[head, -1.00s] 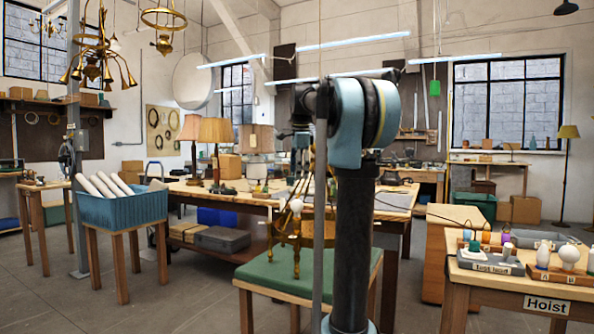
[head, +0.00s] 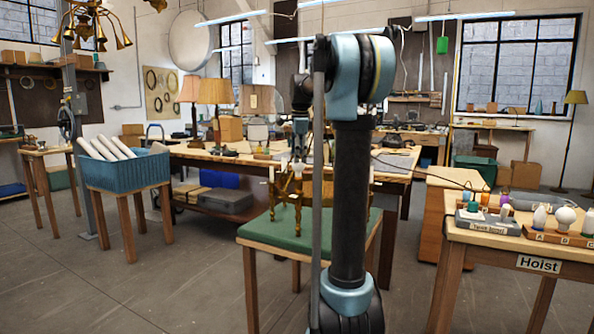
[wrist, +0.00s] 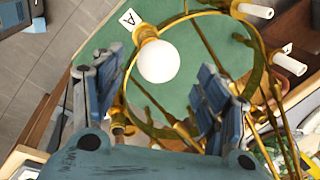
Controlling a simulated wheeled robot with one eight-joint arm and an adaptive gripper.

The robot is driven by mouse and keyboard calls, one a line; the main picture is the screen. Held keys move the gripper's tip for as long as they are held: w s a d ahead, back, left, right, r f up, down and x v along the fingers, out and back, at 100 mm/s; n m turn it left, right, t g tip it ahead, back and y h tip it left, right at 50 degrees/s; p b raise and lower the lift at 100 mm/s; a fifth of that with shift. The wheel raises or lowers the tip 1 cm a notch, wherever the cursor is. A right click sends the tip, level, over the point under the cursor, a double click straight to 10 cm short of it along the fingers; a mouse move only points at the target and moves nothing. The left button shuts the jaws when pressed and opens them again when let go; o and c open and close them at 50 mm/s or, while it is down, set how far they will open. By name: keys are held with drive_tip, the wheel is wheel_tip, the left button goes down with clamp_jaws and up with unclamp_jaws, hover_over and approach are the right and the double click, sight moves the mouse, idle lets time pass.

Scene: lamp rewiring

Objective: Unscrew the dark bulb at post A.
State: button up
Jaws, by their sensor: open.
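A brass ring-shaped lamp frame (head: 286,196) stands on a green-topped table (head: 262,232). In the wrist view, a round white unlit bulb (wrist: 159,61) sits in a brass socket of this frame, beside a white tag marked A (wrist: 130,19). My gripper (wrist: 158,75) is open, with its blue-grey fingers at the left and right of the bulb and a gap on both sides. In the head view my gripper (head: 299,148) points down just above the lamp frame. My arm hides part of the frame there.
White sleeves (wrist: 256,11) stand on other arms of the ring, one (wrist: 290,64) near the right finger. At right, a table marked Hoist (head: 539,263) holds a bulb tray (head: 558,236). A blue bin (head: 128,174) with white tubes stands at left. Open floor lies between.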

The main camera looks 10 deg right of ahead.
sight(298, 167)
drive_tip(key=shift+x, duration=3.15)
drive_tip(key=c, duration=1.1)
drive_tip(key=shift+o, duration=0.4)
drive_tip(key=shift+c, duration=0.4)
drive_tip(key=n, duration=0.3)
drive_tip(key=shift+w+r+y, duration=0.1)
drive_tip(key=shift+y, duration=0.3)
drive_tip(key=n, duration=0.4)
drive_tip(key=shift+y, duration=0.4)
drive_tip(key=shift+n+g, duration=0.3)
drive_tip(key=shift+n, duration=0.2)
